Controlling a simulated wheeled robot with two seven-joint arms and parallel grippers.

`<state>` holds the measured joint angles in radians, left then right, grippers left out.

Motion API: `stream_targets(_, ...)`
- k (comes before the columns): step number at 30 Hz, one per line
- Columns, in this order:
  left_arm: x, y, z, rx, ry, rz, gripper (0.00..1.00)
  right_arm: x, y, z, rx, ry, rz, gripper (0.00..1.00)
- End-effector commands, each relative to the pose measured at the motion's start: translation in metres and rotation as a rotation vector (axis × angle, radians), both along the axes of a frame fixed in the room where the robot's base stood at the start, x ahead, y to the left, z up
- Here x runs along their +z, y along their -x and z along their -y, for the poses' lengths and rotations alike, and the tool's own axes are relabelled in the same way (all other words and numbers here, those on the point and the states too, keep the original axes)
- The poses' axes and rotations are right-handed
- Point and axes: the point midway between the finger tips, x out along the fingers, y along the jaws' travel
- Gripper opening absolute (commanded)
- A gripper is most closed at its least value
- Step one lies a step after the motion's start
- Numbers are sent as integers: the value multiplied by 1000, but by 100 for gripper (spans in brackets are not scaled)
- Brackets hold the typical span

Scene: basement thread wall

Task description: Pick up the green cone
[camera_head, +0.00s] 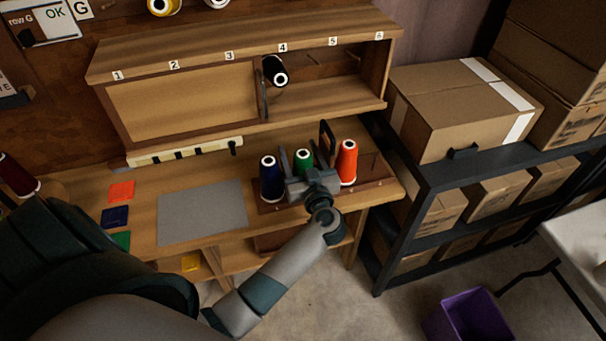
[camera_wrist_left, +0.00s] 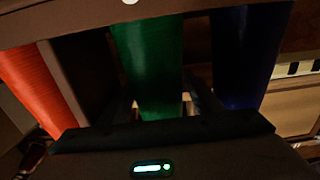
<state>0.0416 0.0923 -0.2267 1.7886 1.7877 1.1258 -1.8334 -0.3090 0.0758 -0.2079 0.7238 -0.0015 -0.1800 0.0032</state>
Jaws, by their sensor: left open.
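The green cone (camera_head: 304,160) stands upright in a wooden rack (camera_head: 376,171) on the workbench, between a dark blue cone (camera_head: 270,183) and an orange cone (camera_head: 347,164). My left gripper (camera_head: 305,142) is open, with one finger on each side of the green cone. The left wrist view shows the green cone (camera_wrist_left: 150,65) in the gap between the dark fingers; I cannot tell whether they touch it. The orange cone (camera_wrist_left: 40,85) and blue cone (camera_wrist_left: 248,55) stand just outside the fingers. The gripper body hides the green cone's base. My right gripper is not in view.
A numbered cabinet (camera_head: 180,100) stands behind, with a black cone (camera_head: 274,70) in its open part. A grey mat (camera_head: 203,212) and several colored swatches lie left on the bench. Boxes (camera_head: 455,105) fill a rack at right; a purple bin (camera_head: 468,318) is on the floor.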

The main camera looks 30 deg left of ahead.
Motion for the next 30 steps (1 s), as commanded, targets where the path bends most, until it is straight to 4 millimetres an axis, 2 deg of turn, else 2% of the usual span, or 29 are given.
stream_targets(15,0,0,0,0,0,0,59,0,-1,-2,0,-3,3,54)
stream_targets(21,0,0,0,0,1,-1,11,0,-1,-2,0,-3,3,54)
stream_targets(30,1,0,0,0,1,1,11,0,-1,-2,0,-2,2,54)
